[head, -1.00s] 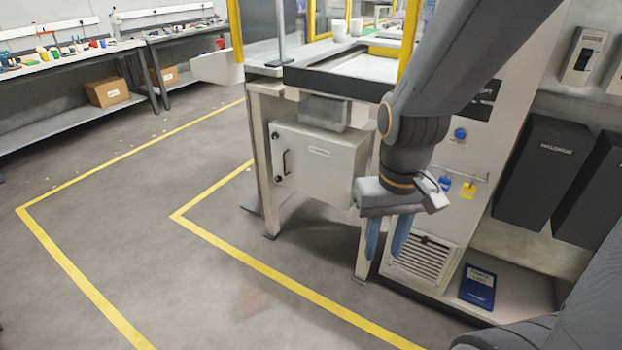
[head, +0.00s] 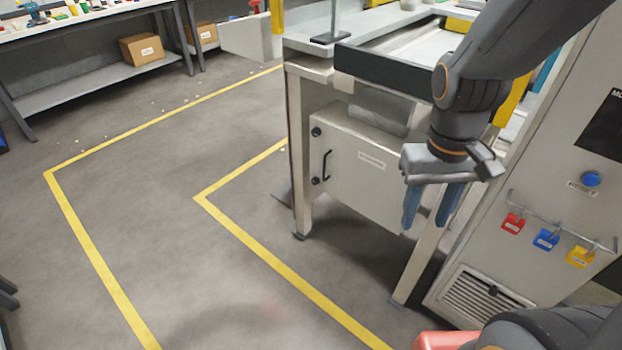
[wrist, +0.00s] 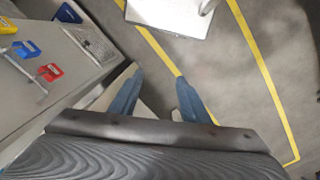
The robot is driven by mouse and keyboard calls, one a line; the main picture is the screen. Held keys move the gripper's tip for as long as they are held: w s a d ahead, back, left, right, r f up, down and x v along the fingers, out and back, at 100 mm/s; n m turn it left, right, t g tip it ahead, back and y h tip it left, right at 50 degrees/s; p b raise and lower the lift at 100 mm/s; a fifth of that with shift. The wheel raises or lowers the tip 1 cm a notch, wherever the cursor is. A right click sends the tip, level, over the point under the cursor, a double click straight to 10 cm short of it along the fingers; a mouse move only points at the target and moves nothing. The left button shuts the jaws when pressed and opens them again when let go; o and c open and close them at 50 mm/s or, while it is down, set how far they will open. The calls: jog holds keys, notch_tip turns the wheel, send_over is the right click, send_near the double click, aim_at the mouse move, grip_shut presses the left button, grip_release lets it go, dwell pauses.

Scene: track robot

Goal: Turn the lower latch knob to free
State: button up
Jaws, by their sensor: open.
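The lower latch knob (head: 315,181) is a small dark knob on the left face of the grey box (head: 372,185) under the bench, below a black handle (head: 326,164). The upper knob (head: 316,132) sits above the handle. How the lower knob is turned is too small to tell. My gripper (head: 428,212) hangs fingers down to the right of the box's knob face, apart from the knobs. Its two blue fingers are spread and empty, as the wrist view (wrist: 157,100) also shows. The knobs do not show in the wrist view.
Bench legs (head: 298,150) frame the box. A cabinet (head: 545,180) with red (head: 513,223), blue (head: 546,240) and yellow (head: 580,257) padlocks stands at the right. Open floor with yellow lines (head: 260,250) lies left of the box.

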jog(key=w+a+f+n+t+h+b, duration=0.25)
jog(key=w+f+n+h+b, duration=0.9)
jog(key=w+f+b, duration=1.1)
jog(key=n+t+y+b, duration=0.2)
jog(key=n+t+b, duration=1.15)
jog(key=b, duration=0.95)
send_near(314, 182)
jog(key=shift+n+g+h, duration=0.25)
jog(key=shift+n+g, duration=0.05)
jog(key=shift+g, duration=0.1)
jog(key=x, duration=0.6)
jog(key=shift+w+a+f, duration=0.1)
jog(key=shift+w, duration=0.4)
jog(key=shift+w+d, duration=0.35)
jog(key=shift+w, duration=0.1)
